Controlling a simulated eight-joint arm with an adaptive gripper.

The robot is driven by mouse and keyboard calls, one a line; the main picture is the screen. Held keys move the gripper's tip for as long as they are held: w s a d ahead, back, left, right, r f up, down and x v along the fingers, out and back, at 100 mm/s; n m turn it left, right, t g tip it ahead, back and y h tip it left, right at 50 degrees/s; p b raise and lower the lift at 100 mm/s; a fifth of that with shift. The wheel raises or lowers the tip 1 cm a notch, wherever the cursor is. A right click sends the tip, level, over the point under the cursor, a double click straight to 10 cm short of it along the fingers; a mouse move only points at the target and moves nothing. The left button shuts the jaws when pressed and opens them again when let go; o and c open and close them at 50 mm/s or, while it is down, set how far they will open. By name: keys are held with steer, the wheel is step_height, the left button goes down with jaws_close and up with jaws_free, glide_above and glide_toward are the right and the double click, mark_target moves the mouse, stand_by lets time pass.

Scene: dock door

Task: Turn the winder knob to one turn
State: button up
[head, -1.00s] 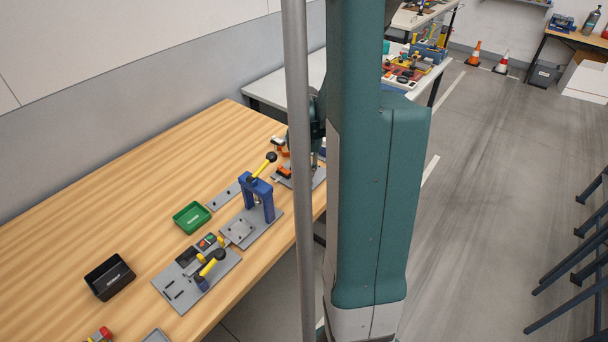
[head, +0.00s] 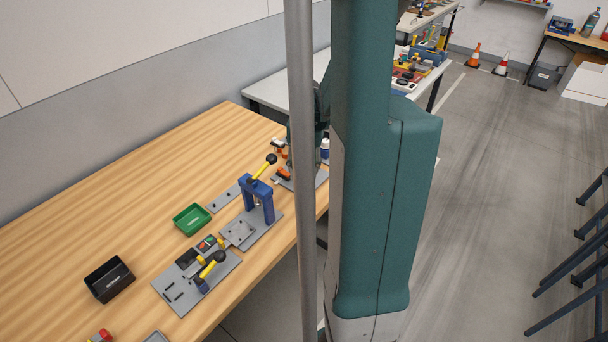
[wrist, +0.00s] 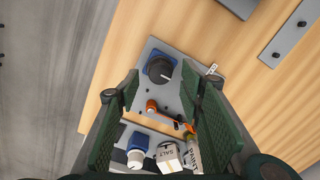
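The winder knob (wrist: 160,68) shows in the wrist view as a round black knob with a white pointer mark. It sits on a blue block on a grey plate (wrist: 181,62). My gripper (wrist: 160,86) is open and empty, its two dark green fingers spread wide. The knob appears beyond the fingertips, roughly between them and slightly up; no contact is visible. An orange part (wrist: 151,106) and an orange-ended lever (wrist: 187,129) are on the same fixture. In the head view my arm and a pole hide the knob and gripper; only part of the fixture plate (head: 322,177) shows.
In the head view, a blue press (head: 258,192), a green tray (head: 191,219) and a black tray (head: 109,279) stand along the wooden bench (head: 90,215).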

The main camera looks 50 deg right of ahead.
mark_target(301, 178)
step_height(301, 178, up, 9)
stand_by(0.6)
steer(key=shift+s, duration=0.1)
steer(key=shift+r, duration=0.1)
stand_by(0.5)
steer(key=w+a+r+n+t+h+b, duration=0.1)
steer(key=w+a+r+n+t, duration=0.2)
steer(key=a, duration=0.4)
steer(key=w+a+r+n+t+h+b, duration=0.1)
steer(key=w+a+r+n, duration=0.25)
steer(key=a, duration=0.35)
steer(key=s+a+r+n+t+y+p, duration=0.1)
steer(key=s+a+n, duration=0.2)
steer(key=a, duration=1.1)
steer(key=s+a+r+n+t+y+p, duration=0.1)
steer(key=s+a, duration=0.6)
steer(key=a, duration=0.8)
steer(key=shift+s+n+t, duration=0.2)
steer(key=shift+n+t, duration=0.3)
steer(key=shift+n, duration=0.55)
